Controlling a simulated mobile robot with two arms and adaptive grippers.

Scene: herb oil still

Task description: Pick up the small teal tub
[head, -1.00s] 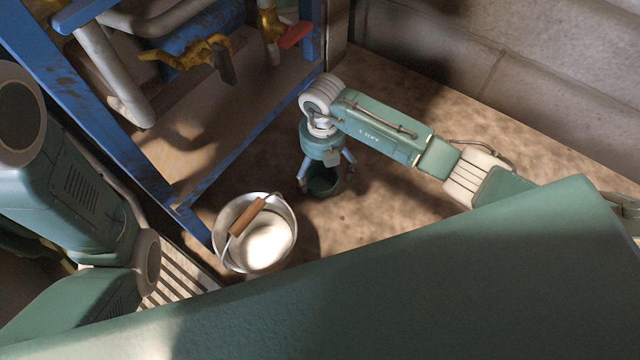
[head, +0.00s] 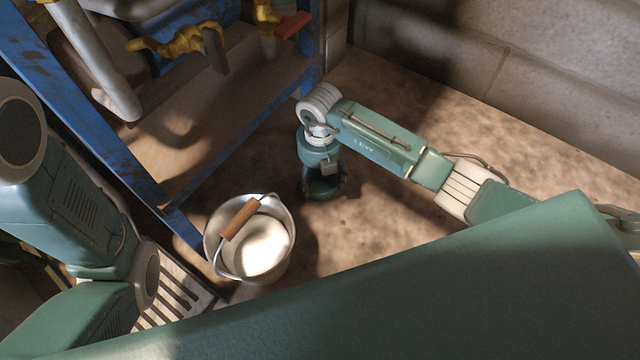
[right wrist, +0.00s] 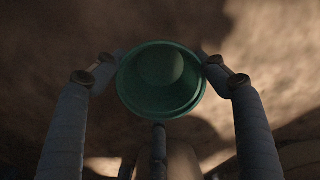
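The small teal tub (head: 322,189) is a round, dark green-teal open vessel low over the brown floor, below my right wrist. In the right wrist view the tub (right wrist: 160,95) is seen from above, in the middle between the fingers. My right gripper (head: 324,182) points straight down with its fingers shut on the tub's sides. The fingertips meet the rim at left and right in the wrist view, and another finger meets it at the bottom. I cannot tell whether the tub touches the floor. My left arm shows at the left; its gripper is out of view.
A metal bucket (head: 262,262) with a wooden handle and pale contents stands left of and nearer than the tub. A blue frame (head: 190,225) with pipes and yellow valves is on the left. A slatted grate (head: 172,298) lies beside the bucket. A block wall (head: 540,70) closes the back; the floor between is bare.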

